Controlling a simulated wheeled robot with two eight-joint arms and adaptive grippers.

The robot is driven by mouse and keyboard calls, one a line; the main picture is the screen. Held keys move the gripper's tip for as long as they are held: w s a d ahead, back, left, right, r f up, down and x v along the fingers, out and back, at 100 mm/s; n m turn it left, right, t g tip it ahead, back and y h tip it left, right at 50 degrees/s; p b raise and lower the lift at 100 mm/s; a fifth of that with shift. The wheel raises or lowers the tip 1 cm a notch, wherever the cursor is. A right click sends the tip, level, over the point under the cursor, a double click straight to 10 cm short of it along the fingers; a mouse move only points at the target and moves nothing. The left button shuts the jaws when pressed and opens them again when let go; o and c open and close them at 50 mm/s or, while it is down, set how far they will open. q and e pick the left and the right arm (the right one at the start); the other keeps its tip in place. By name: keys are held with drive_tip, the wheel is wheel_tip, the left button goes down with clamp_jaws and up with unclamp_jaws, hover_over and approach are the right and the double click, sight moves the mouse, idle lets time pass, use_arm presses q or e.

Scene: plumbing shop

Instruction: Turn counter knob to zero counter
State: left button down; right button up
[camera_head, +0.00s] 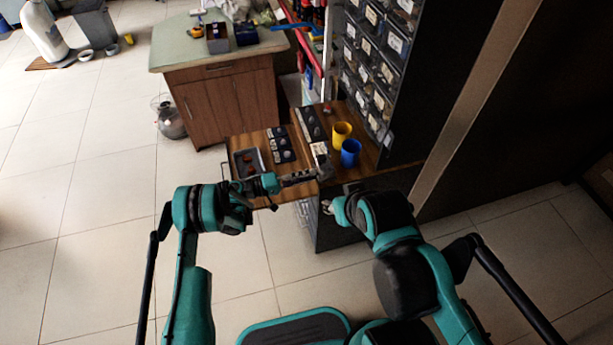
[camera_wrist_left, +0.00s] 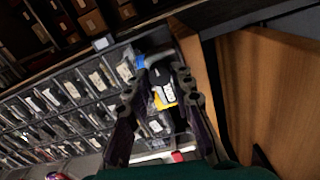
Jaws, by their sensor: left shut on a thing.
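The small grey counter (camera_head: 321,150) stands at the front edge of the wooden bench, left of the blue cup. My left gripper (camera_head: 314,174) reaches it from the left, level with its near side. In the left wrist view the two fingers (camera_wrist_left: 158,78) close around a grey part at the counter, which I take for its knob. The counter (camera_wrist_left: 165,95) shows a pale face between the fingers. The knob's angle and the digits are too small to read. My right gripper (camera_head: 327,206) is low in front of the bench, mostly hidden by its own arm.
A yellow cup (camera_head: 341,131) and a blue cup (camera_head: 350,153) stand close right of the counter. Dark panels (camera_head: 281,145) and a grey tray (camera_head: 247,162) lie to the left. Drawer racks (camera_head: 377,60) rise behind.

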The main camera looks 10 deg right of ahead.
use_arm(q)
drive_tip(key=shift+m, duration=0.3)
idle(0.4)
drive_tip(key=c, duration=1.3)
unclamp_jaws()
drive_tip(key=a, duration=1.2)
drive_tip(key=shift+s, duration=0.2)
